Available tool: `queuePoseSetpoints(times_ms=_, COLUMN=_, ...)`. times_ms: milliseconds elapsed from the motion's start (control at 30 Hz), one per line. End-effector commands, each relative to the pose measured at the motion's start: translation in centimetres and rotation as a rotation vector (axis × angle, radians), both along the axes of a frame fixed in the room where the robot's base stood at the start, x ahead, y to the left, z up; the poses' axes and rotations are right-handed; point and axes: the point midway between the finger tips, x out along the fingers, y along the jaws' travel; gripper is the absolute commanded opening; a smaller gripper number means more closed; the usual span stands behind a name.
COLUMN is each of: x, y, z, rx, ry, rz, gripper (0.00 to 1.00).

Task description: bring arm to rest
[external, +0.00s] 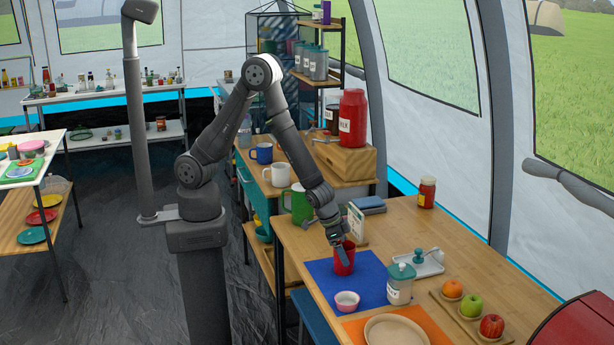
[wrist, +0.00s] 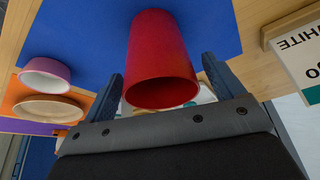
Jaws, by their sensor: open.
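My gripper (external: 338,246) is at the end of my bent arm, low over the wooden table. It is open. A red cup (external: 344,262) stands upright on the blue mat (external: 318,272), right below the gripper. In the wrist view the red cup (wrist: 160,50) has its open rim towards me. The two fingers of my gripper (wrist: 165,88) show apart, one on each side of the rim. A visible gap lies between the right finger and the cup; the left finger is close to it, and I cannot tell whether it touches.
Near the gripper are a pink-and-white bowl (external: 347,301), a teal-lidded jar (external: 400,285) and a sign stand (external: 356,222). A green mug (external: 298,203) stands to the left. A plate (external: 396,331) and a fruit tray (external: 468,322) are at the front.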

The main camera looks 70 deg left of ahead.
Motion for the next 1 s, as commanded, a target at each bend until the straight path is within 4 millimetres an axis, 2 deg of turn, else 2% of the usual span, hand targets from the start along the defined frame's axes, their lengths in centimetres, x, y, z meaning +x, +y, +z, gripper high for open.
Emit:
queuePoseSetpoints(times_ms=33, x=0.1, y=-0.1, z=1.1, rx=-0.005, ry=-0.005, rz=0.001, gripper=0.86)
queuePoseSetpoints(times_ms=267, x=0.1, y=-0.1, z=4.8, rx=-0.006, ry=-0.006, rz=0.001, gripper=0.86)
queuePoseSetpoints(times_ms=900, x=-10.3, y=-4.6, z=11.3, rx=-0.005, ry=-0.005, rz=-0.004, gripper=0.86)
queuePoseSetpoints(times_ms=967, x=-11.0, y=-4.8, z=12.0, rx=-0.005, ry=-0.004, rz=-0.002, gripper=0.86)
queuePoseSetpoints(times_ms=1000, x=-10.7, y=-4.8, z=12.8, rx=-0.007, ry=-0.007, rz=0.001, gripper=0.86)
